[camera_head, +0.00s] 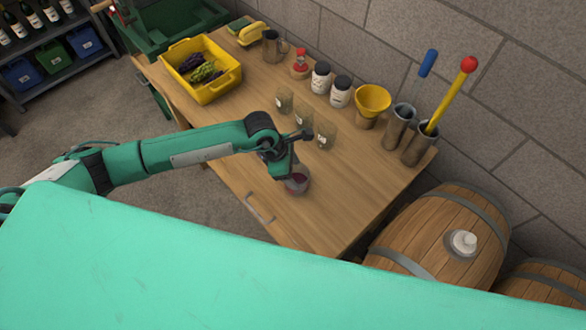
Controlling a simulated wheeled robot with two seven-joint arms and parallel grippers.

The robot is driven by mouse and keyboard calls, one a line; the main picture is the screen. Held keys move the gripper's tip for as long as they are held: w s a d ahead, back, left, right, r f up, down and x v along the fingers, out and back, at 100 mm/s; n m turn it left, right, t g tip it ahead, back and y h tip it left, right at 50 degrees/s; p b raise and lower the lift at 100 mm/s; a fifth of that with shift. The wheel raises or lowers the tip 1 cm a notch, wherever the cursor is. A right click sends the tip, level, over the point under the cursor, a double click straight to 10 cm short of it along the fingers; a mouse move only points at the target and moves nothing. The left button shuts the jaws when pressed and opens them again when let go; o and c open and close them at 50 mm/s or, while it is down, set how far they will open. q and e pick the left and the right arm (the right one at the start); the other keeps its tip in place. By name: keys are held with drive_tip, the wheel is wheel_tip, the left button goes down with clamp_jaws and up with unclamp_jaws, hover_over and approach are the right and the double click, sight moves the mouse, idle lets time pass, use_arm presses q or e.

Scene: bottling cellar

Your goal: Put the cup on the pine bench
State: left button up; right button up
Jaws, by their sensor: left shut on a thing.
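A small clear cup (299,186) with something dark red in it is at the front part of the wooden bench (339,210), right of the drawer handle. My left gripper (294,172) comes down over it from the left and is shut on it. The gripper hides part of the cup's upper side. I cannot tell whether the cup's base touches the bench top or is slightly above it. My right gripper is not in view.
Small glasses (325,134) stand just behind my left gripper. Behind them are dark-lidded jars (340,92), a yellow funnel (372,101) and metal cylinders (398,127). A yellow tub (219,88) holds grapes at the back left.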

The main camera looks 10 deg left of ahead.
use_arm(q)
drive_tip(key=o, duration=1.3)
drive_tip(key=shift+r+p, duration=0.15)
drive_tip(key=shift+p, duration=0.15)
drive_tip(key=b+v, duration=0.5)
drive_tip(key=v, duration=0.7)
drive_tip(key=shift+d, duration=0.1)
